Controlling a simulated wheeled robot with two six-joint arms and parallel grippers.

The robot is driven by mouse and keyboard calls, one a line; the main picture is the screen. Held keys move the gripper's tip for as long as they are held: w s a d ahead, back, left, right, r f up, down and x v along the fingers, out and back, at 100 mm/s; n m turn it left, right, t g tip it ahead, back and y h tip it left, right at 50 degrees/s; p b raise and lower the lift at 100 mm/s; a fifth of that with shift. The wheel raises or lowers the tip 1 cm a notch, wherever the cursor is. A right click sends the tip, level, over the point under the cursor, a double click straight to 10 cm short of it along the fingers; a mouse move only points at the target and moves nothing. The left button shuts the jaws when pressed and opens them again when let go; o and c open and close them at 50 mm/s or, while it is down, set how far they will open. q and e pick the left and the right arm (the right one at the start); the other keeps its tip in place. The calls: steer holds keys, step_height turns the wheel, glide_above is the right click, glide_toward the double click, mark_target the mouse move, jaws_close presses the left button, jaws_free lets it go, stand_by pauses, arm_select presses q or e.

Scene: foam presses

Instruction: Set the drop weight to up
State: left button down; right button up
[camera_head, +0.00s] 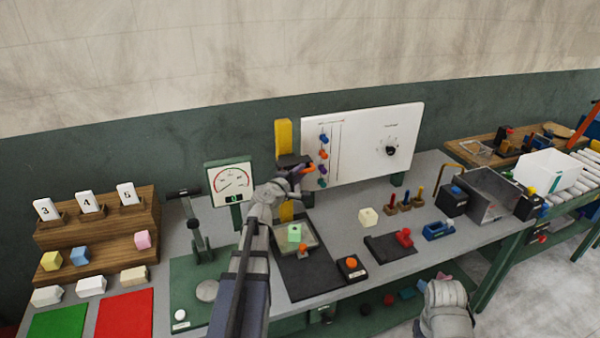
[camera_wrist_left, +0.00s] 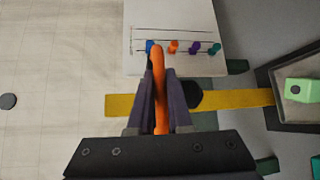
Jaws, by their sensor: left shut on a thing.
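The drop weight is a dark block (camera_head: 290,160) on a yellow upright post (camera_head: 284,135). An orange handle (camera_wrist_left: 159,70) stands between the fingers of my left gripper (camera_wrist_left: 160,105), which is shut on it. In the head view my left gripper (camera_head: 303,170) is at the post, at the dark block's height, and partly covers the handle. Below it, a green foam block (camera_head: 294,233) lies in a tray (camera_head: 312,240) on a black base. The tray and green block also show at the right of the left wrist view. My right gripper is out of view.
A white panel (camera_head: 365,140) with colored knobs stands close behind and right of the post. A gauge (camera_head: 231,180) stands to the left. A black box with an orange button (camera_head: 352,264) sits in front. My right arm shows low at the right.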

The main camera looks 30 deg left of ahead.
arm_select(q)
steer(key=shift+w+a+r, duration=0.15)
steer(key=shift+r, duration=0.05)
steer(key=c, duration=1.2)
jaws_free()
steer(key=shift+c, duration=0.2)
steer(key=o, duration=0.3)
steer(key=shift+r, duration=0.1)
steer(key=shift+o, duration=0.5)
steer(key=s+p, duration=0.1)
steer(key=s, duration=0.7)
steer(key=shift+d+r, duration=0.35)
steer(key=shift+r, duration=0.1)
